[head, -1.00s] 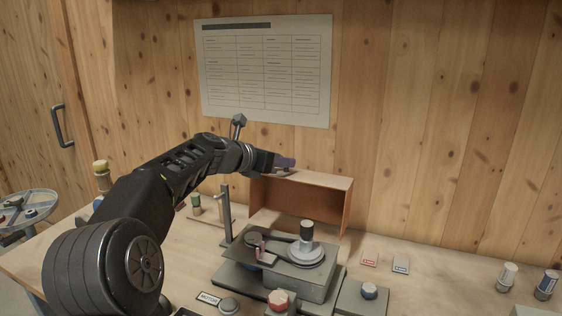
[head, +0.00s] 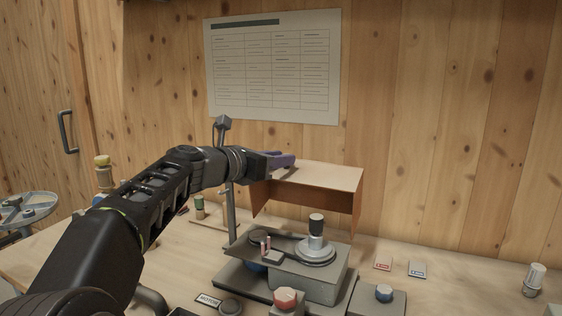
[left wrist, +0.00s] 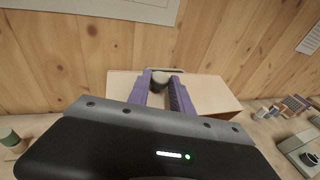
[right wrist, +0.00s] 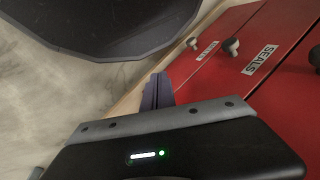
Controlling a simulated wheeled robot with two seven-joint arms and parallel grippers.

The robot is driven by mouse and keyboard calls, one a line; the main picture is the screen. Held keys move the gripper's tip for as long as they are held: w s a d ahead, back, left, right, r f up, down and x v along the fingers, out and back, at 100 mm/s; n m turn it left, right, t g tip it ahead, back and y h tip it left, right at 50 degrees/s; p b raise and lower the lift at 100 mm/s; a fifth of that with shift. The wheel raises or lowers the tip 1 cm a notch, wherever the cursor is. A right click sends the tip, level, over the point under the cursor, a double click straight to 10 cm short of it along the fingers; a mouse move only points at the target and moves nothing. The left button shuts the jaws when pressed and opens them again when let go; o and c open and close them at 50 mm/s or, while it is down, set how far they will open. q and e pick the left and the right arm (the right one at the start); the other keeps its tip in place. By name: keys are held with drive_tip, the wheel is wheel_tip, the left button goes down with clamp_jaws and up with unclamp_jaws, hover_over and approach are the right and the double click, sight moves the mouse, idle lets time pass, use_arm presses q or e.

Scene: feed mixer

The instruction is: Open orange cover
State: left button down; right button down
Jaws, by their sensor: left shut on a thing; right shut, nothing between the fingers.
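The orange cover (head: 318,177) is a box-like hood at the back of the bench, with a pale top and orange inner walls. It stands behind the grey machine and looks slightly raised. My left gripper (head: 284,161) is at its top.
A metal post (head: 229,212) rises at the cover's left. Red drawers (right wrist: 220,75) are close to my right gripper.

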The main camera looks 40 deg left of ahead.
use_arm(q)
drive_tip(key=c, duration=1.1)
unclamp_jaws()
drive_tip(key=shift+f, duration=0.1)
drive_tip(key=shift+c, duration=0.2)
drive_tip(key=s+r, duration=0.1)
drive_tip(key=s, duration=0.6)
drive_tip(key=shift+s+r, duration=0.15)
drive_tip(key=shift+s, duration=0.15)
